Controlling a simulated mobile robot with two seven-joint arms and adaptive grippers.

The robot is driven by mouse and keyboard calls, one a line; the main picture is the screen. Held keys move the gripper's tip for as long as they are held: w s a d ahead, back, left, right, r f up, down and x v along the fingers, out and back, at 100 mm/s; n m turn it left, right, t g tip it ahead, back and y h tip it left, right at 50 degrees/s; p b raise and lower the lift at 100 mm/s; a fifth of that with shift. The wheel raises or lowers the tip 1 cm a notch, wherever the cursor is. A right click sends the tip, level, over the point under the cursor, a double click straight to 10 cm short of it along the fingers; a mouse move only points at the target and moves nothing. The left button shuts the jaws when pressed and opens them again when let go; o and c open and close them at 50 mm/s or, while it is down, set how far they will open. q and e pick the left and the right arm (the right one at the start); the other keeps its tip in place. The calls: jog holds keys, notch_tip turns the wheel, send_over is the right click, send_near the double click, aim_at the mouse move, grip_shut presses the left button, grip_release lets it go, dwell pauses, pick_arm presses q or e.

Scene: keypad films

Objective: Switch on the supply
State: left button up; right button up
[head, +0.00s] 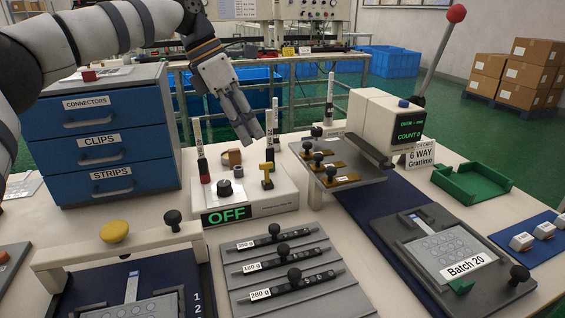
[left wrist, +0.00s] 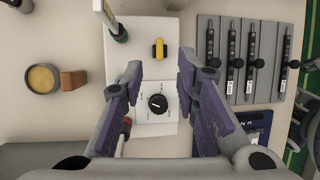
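The supply (head: 275,203) is a pale box on the bench, and its front display (head: 226,215) reads OFF. A black rotary knob (head: 225,187) on a white dial plate and a yellow switch lever (head: 267,175) are on its top. My left gripper (head: 248,134) hangs above the back of the supply, fingers pointing down, open and empty. In the left wrist view its spread fingers (left wrist: 161,68) frame the supply's top (left wrist: 141,60), with the knob (left wrist: 157,103) between them and the yellow lever (left wrist: 159,48) beyond the tips. Neither control looks touched.
A blue drawer cabinet (head: 100,140) is to the left. A plate with brass-coloured parts and a beige machine (head: 362,115) are to the right. A grey rack (head: 285,268) of labelled bars lies in front.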

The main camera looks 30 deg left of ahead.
aim_at(265, 163)
pick_arm(q)
jog(key=x, duration=0.9)
jog(key=shift+f, duration=0.35)
jog(key=shift+c, duration=0.5)
jog(key=shift+w, duration=0.1)
grip_shut()
